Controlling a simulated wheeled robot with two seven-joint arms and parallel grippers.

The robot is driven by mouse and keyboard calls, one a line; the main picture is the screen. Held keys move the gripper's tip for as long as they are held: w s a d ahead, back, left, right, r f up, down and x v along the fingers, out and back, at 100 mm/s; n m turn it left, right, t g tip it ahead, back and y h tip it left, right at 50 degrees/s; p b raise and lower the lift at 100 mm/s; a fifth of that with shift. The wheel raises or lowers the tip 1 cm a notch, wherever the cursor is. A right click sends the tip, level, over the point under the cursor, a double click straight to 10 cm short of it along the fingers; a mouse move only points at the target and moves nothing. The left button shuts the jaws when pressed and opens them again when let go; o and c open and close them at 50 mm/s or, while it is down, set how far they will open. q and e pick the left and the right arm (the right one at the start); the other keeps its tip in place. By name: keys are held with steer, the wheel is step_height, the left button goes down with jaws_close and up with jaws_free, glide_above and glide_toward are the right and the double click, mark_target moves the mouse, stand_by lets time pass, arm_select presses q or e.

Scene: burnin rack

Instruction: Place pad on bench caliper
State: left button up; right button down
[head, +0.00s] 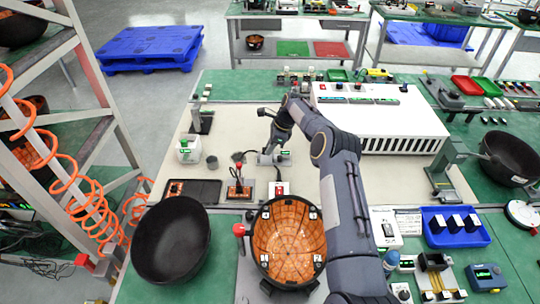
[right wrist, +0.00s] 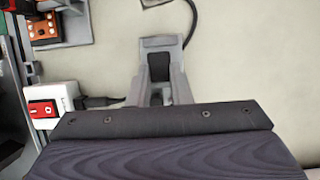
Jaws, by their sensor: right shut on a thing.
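My right gripper (head: 270,150) reaches down over the pale mat at the middle of the bench. In the right wrist view, its grey fingers (right wrist: 160,88) are shut on a small black pad (right wrist: 160,67). A grey device, which looks like the bench caliper (head: 282,157), lies right at the fingertips and has a small green display. Its grey part (right wrist: 161,43) shows just beyond the pad in the right wrist view. I cannot tell whether the pad touches it. The pad is too small to make out in the head view. My left gripper is not in view.
A red-buttoned white box (head: 278,189) and an orange-topped fixture (head: 239,190) stand close in front. A bowl with an orange inside (head: 288,242) and a black bowl (head: 171,240) stand nearer. A white vented unit (head: 385,118) is at right. Bare mat (head: 228,122) lies behind left.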

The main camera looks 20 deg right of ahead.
step_height(320, 180, down, 4)
steer(key=shift+w+r, duration=0.15)
steer(key=shift+r, duration=0.1)
steer(key=shift+f+b, duration=0.15)
steer(key=shift+b, duration=0.2)
steer(key=c, duration=1.3)
jaws_free()
steer(key=shift+r, duration=0.2)
